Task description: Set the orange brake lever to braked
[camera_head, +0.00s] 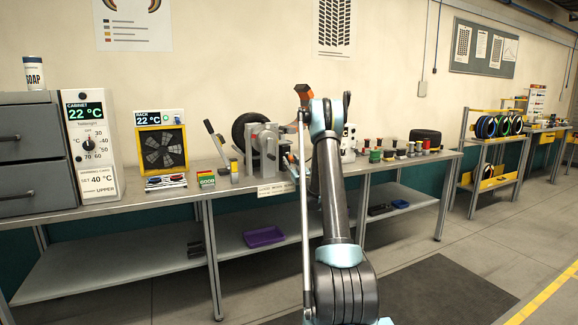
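An orange block-shaped grip (303,91) shows at the top centre, which I take to be the brake lever's handle. A long thin pale rod runs almost straight down from below it to the bottom edge of the picture, near my arm. The rod stands close to upright. I cannot tell its lower mount or any braked mark. My own arm rises just right of the rod and bends at a pale blue joint near the orange grip. My gripper cannot be clearly made out; the arm hides that area, so its opening and any contact with the lever cannot be told.
A long workbench (160,195) holds a wheel clamp (264,150) with a black tyre (246,128), a dark-handled lever (215,143), a fan box (161,149), a cabinet (90,138) and several spools. A shelf rack (490,150) stands right. Floor at right is clear.

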